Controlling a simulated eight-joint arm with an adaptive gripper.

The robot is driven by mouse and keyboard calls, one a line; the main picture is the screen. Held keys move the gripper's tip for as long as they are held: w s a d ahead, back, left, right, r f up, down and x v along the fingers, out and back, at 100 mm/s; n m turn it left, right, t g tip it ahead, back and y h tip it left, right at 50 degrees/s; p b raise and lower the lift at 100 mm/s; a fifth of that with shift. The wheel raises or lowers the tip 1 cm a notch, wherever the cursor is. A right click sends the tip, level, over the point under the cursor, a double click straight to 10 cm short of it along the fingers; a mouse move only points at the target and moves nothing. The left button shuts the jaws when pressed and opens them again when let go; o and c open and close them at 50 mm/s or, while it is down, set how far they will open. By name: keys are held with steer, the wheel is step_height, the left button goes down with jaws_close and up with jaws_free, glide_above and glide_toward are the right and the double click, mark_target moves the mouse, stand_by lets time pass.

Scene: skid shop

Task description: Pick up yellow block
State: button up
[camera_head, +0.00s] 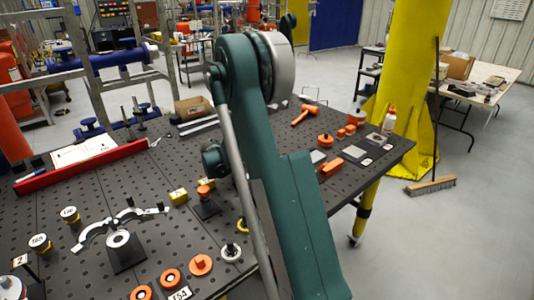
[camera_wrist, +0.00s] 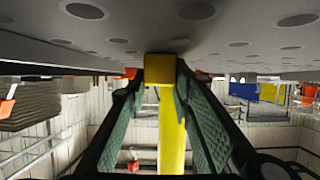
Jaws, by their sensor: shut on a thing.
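In the wrist view, which shows the table upside down along the top, a yellow block (camera_wrist: 160,70) sits between the fingertips of my gripper (camera_wrist: 160,80). The two green fingers are closed on its sides. The block is close to the dark tabletop; I cannot tell whether it touches it. In the head view my arm hides the gripper and the held block.
Orange and grey parts lie at the right end. A yellow pillar (camera_head: 410,80) stands beyond it.

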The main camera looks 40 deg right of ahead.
steer(key=shift+r, duration=0.15)
step_height(320, 180, up, 10)
steer(key=p, duration=0.2)
stand_by(0.4)
stand_by(0.7)
steer(key=w+a+r+n+t+y+p, duration=0.1)
steer(key=a+r+n+t+y+p, duration=0.1)
steer(key=a, duration=1.4)
steer(key=w+a+r+n+t+y+p, duration=0.1)
steer(key=a+r+n+t+y+p, duration=0.2)
steer(key=a, duration=1.2)
steer(key=w+a+r+n+t+y+p, duration=0.1)
steer(key=a+n+t+y+p, duration=0.3)
steer(key=a, duration=1.2)
steer(key=r+n+t+p, duration=0.1)
steer(key=n+t+p, duration=0.2)
steer(key=n+p, duration=0.1)
steer(key=shift+w+a+r+n+t, duration=0.3)
steer(key=shift+n+t, duration=0.1)
steer(key=shift+n, duration=0.4)
steer(key=shift+f, duration=0.1)
